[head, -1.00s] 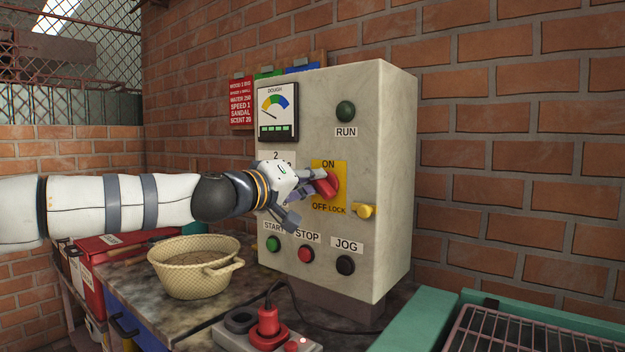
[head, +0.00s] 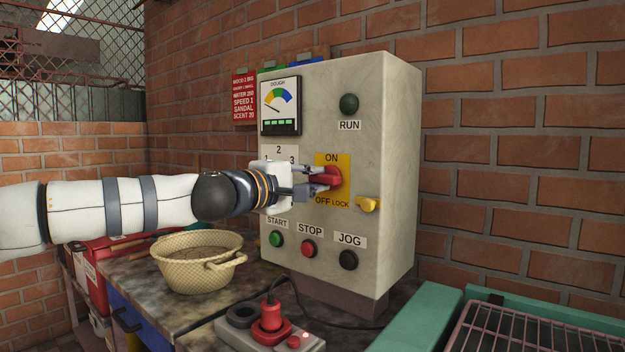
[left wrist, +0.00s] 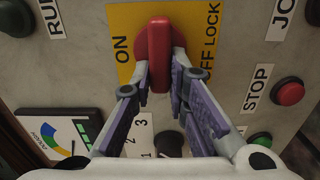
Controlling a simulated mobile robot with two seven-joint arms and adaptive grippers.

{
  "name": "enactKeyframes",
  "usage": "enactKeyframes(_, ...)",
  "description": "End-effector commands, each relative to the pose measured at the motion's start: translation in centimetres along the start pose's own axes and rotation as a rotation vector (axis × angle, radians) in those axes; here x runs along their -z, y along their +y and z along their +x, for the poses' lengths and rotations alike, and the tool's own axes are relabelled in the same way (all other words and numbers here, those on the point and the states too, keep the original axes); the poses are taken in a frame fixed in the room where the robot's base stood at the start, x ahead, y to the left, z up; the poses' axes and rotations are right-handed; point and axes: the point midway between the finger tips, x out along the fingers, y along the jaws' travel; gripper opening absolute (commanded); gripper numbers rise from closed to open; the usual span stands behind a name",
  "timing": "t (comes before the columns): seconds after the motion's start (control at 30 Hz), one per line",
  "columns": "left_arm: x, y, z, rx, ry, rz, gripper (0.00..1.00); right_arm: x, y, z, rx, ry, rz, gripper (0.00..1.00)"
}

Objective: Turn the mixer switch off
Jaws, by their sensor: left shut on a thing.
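The mixer switch is a red handle (head: 328,178) on a yellow plate (head: 338,163) on the front of the grey control box (head: 392,150). ON is printed above the handle and OFF LOCK below it. The handle lies about level across the plate. In the left wrist view the red handle (left wrist: 158,50) stands between the ON and OFF LOCK labels. My left gripper (head: 316,182) comes in from the left and is shut on the handle. In the left wrist view its fingers (left wrist: 160,75) sit on either side of the handle. My right gripper is not in view.
A yellow lock knob (head: 369,204) sits right of the switch. Green START (head: 276,239), red STOP (head: 308,248) and black JOG (head: 348,260) buttons lie below. A woven basket (head: 196,262) and a red plug (head: 270,318) are on the table beneath my arm.

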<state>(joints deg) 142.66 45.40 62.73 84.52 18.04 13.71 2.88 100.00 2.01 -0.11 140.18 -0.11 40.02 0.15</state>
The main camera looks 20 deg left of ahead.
Motion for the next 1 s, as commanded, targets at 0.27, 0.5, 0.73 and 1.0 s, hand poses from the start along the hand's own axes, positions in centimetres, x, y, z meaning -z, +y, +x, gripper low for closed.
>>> enactKeyframes(0.27,-0.13,-0.16,0.02,0.002,-0.003,-0.038,0.0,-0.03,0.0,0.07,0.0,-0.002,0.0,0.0)
enactKeyframes(0.5,-0.13,-0.16,0.02,0.002,-0.003,-0.04,0.0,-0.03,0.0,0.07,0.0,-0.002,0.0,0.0)
enactKeyframes(0.73,-0.11,-0.15,0.02,0.002,-0.003,-0.04,0.35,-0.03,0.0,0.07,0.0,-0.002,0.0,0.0)
enactKeyframes(1.0,-0.04,-0.07,-0.08,0.001,-0.001,-0.038,0.35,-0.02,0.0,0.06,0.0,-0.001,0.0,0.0)
